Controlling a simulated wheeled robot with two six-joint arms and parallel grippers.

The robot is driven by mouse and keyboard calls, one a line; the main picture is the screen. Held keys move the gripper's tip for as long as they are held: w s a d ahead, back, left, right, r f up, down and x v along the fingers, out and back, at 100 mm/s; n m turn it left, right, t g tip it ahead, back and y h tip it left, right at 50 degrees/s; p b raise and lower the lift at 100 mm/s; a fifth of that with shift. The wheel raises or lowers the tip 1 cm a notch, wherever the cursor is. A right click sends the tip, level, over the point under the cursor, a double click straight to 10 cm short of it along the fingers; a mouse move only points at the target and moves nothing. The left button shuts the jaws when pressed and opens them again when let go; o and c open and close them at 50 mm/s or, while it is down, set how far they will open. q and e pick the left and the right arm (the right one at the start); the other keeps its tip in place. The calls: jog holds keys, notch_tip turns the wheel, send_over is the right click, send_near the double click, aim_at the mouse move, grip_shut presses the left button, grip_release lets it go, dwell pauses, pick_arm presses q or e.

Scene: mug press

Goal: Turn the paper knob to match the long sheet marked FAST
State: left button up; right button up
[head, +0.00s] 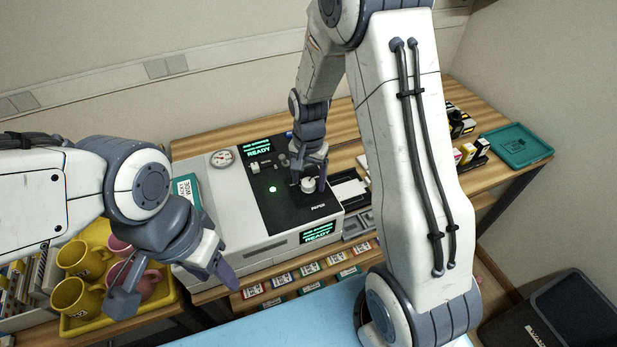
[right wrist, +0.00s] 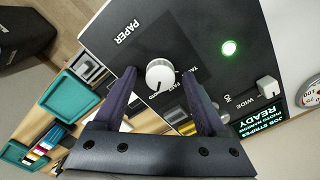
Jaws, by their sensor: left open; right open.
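The paper knob (head: 308,184) is a round white dial on the black panel of the press (head: 228,190), beside the word PAPER. In the right wrist view the white knob (right wrist: 160,74) has a dark mark on its lower side; printed labels, one seeming to read FAST, lie below and right of it, partly hidden. My right gripper (right wrist: 157,80) is open, its fingers on either side of the knob; I cannot tell if they touch it. My left gripper (head: 174,286) is open and empty in front of the yellow mug tray. I cannot make out a long sheet marked FAST.
Yellow mugs (head: 73,302) and pink mugs stand in a yellow tray (head: 172,297) at the left. A teal tray (head: 516,146) and small boxes (head: 469,153) are at the right of the wooden table. A green light (right wrist: 229,48) glows on the panel. A dark bin (head: 555,315) stands lower right.

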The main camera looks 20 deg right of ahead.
grip_shut()
jog(key=shift+n, duration=0.3)
jog(key=n, duration=0.9)
jog(key=shift+r+p, duration=0.1)
jog(key=shift+p, duration=0.3)
dwell(0.3)
grip_release()
